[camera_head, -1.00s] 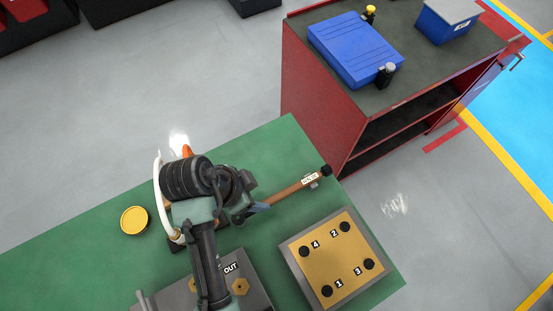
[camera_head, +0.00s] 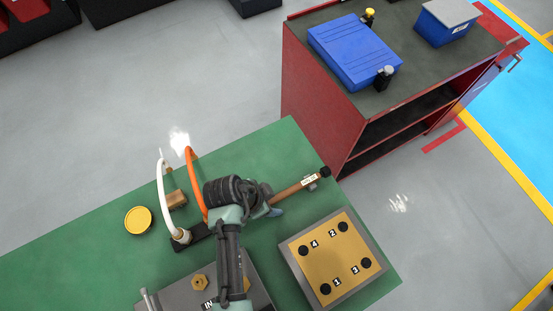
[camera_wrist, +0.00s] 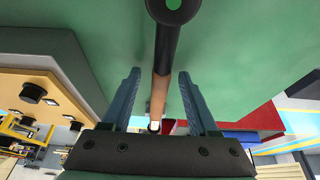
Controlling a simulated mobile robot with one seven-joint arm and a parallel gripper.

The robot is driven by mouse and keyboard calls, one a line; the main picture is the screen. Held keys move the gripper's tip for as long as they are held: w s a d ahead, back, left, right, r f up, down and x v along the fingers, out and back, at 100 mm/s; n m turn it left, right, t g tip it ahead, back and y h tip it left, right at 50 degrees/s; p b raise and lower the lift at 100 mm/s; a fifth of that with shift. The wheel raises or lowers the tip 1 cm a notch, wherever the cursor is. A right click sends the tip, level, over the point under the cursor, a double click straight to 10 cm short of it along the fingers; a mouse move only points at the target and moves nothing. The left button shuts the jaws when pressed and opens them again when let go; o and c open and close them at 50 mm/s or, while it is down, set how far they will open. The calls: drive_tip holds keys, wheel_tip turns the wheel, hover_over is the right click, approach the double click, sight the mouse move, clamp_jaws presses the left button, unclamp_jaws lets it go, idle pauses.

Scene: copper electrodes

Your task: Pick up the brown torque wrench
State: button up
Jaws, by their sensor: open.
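The brown torque wrench (camera_head: 290,191) lies on the green table, with a white label and a black end at its upper right. Its left end is hidden behind my arm in the head view. In the wrist view the wrench (camera_wrist: 159,95) runs lengthwise between my fingers, its black part toward the top. My gripper (camera_wrist: 158,80) is open, one blue finger on each side of the wrench, with a gap to both. In the head view one blue fingertip of my gripper (camera_head: 276,211) shows beside the wrench. How high the fingers are over the table is unclear.
A gold plate with numbered black knobs (camera_head: 333,257) stands just below the wrench. A grey box (camera_head: 178,297) is at the bottom. White and orange cables (camera_head: 191,170) rise left of my arm, near a yellow round lid (camera_head: 138,220). A red cart (camera_head: 318,98) stands behind.

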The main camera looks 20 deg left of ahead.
clamp_jaws()
drive_tip(key=shift+r, duration=0.1)
idle(1.2)
